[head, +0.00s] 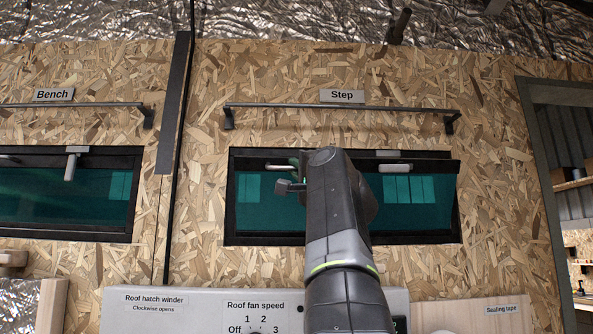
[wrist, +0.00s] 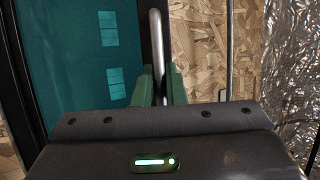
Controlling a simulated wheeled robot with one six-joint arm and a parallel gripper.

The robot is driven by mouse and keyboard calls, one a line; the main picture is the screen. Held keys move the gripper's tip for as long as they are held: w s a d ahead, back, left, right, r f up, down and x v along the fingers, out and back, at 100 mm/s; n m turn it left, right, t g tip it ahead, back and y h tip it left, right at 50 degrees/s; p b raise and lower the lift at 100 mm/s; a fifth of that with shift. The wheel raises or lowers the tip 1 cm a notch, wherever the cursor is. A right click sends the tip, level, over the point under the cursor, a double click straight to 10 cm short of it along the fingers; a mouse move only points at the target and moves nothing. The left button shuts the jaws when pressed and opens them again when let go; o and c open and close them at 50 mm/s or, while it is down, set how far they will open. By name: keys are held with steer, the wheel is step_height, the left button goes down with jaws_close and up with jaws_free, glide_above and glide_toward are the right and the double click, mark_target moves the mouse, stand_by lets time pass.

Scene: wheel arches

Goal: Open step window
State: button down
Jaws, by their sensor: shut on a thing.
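The step window (head: 405,218) is a teal pane in a black frame under the "Step" label (head: 342,96). Its sash looks tilted slightly out of the frame at the right edge; how far is hard to tell. A pale latch (head: 395,168) lies level at its upper right. A metal bar handle (head: 281,167) shows at the upper left and runs behind my arm. My gripper (head: 297,181) is at this handle. In the wrist view, the green fingers of my gripper (wrist: 160,88) are closed around the bar handle (wrist: 156,45), beside the teal pane (wrist: 75,60).
A dark rail (head: 340,107) runs above the window. The bench window (head: 60,197) is at left, its latch (head: 71,163) hanging down. A control panel (head: 200,311) lies below. A doorway (head: 562,130) opens at right. My arm hides the window's middle.

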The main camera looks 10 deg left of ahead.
steer(key=c, duration=1.5)
jaws_free()
steer(key=b+v, duration=0.6)
steer(key=v, duration=0.7)
steer(key=shift+s+d+f, duration=0.2)
steer(key=shift+s+d, duration=0.05)
steer(key=shift+s, duration=0.05)
steer(key=shift+w+r, duration=0.1)
steer(key=p+x, duration=0.6)
steer(key=x, duration=0.7)
steer(key=shift+w+a+r, duration=0.1)
steer(key=shift+w+a, duration=0.15)
